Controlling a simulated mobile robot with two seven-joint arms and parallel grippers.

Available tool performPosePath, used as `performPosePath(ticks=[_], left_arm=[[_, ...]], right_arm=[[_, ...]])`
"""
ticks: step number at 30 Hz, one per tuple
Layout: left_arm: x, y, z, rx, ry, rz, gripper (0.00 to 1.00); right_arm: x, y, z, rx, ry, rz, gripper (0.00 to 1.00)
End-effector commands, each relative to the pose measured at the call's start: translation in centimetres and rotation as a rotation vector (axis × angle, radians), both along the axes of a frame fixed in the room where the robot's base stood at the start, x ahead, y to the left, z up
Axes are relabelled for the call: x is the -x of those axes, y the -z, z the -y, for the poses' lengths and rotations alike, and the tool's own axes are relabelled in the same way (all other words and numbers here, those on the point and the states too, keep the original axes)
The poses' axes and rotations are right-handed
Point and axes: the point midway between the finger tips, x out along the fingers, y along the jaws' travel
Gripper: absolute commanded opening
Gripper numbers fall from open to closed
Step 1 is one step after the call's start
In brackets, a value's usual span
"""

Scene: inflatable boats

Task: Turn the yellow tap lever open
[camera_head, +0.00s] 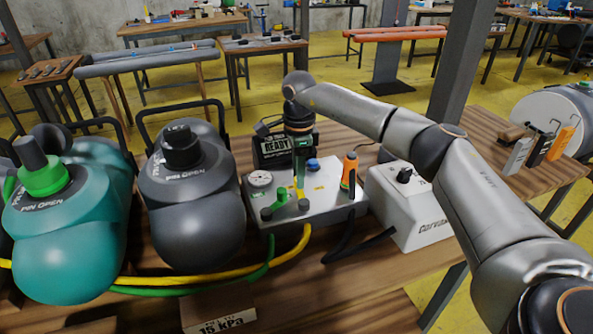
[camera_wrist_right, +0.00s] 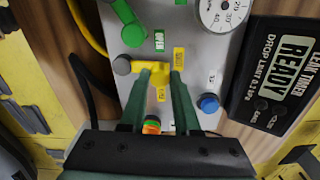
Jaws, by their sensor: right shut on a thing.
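The yellow tap lever (camera_wrist_right: 147,67) sits on the grey control box (camera_head: 330,207). In the right wrist view it points roughly sideways from a dark grey round end (camera_wrist_right: 122,65). My right gripper (camera_wrist_right: 160,76) reaches down over the box, with its two green fingers shut on the yellow lever. In the head view the gripper (camera_head: 300,182) comes down from above, and the fingers partly hide the lever. Small yellow tags (camera_wrist_right: 179,58) lie beside it; their text is too small to read. My left gripper is not in view.
A green lever (camera_wrist_right: 124,22) and a gauge (camera_head: 260,179) are close by. Hoses (camera_head: 225,275) run left to the inflatables; a white box (camera_head: 405,205) stands right.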

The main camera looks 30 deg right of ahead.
Motion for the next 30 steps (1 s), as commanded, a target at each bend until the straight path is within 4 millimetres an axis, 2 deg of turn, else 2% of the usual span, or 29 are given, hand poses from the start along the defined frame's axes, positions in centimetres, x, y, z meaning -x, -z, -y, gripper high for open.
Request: performPosePath(ticks=[15,30], left_arm=[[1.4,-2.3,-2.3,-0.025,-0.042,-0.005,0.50],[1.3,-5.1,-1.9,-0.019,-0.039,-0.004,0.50]], right_arm=[[1.4,-0.4,2.1,-0.001,0.466,-0.003,0.00],[3.0,-0.2,3.1,0.001,0.836,-0.001,0.00]])
